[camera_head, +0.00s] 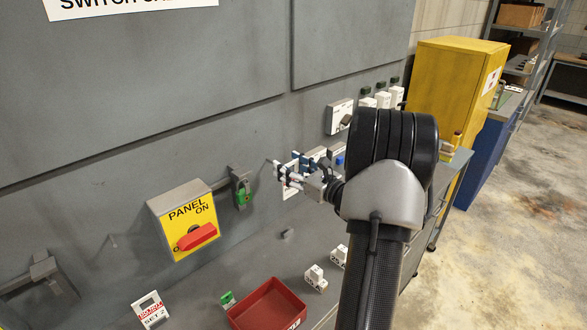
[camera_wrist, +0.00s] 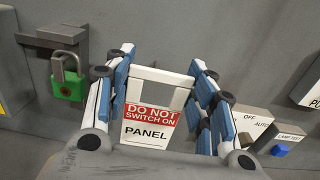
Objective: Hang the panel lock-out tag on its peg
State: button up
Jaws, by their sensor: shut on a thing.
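The white tag (camera_wrist: 148,137) with a red band reads DO NOT SWITCH ON PANEL in the wrist view. My gripper (camera_wrist: 160,70) is shut on it, with a blue-padded finger at each side. The tag's frame has an open window at its top. In the head view my gripper (camera_head: 286,173) holds the tag (camera_head: 291,191) close to the grey wall, right of the green padlock. A small dark stub shows at the gripper's tip there; I cannot tell whether it is the peg or whether the tag touches it.
A yellow PANEL box (camera_head: 184,218) with a red handle is left of the hanging green padlock (camera_head: 242,193); the padlock also shows in the wrist view (camera_wrist: 68,80). Below are a red tray (camera_head: 268,306), a SET 2 tag (camera_head: 151,309) and white blocks (camera_head: 315,279). Switch boxes (camera_wrist: 252,125) stand right.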

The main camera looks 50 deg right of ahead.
jog(key=shift+w+d+f, duration=0.1)
jog(key=shift+w+d, duration=0.05)
jog(key=shift+w, duration=0.85)
jog(key=shift+w+d+f, duration=0.1)
jog(key=shift+w, duration=0.95)
jog(key=shift+w+d+f, duration=0.1)
jog(key=shift+w+d, duration=0.05)
jog(key=shift+w, duration=0.85)
jog(key=shift+w+d+f+b, duration=0.1)
jog(key=shift+w+f+b, duration=0.5)
jog(key=shift+w+b, duration=0.1)
jog(key=o, duration=1)
jog(key=shift+s, duration=0.15)
jog(key=s+a, duration=0.1)
jog(key=s, duration=1)
jog(key=shift+s+a, duration=0.2)
jog(key=shift+s, duration=0.15)
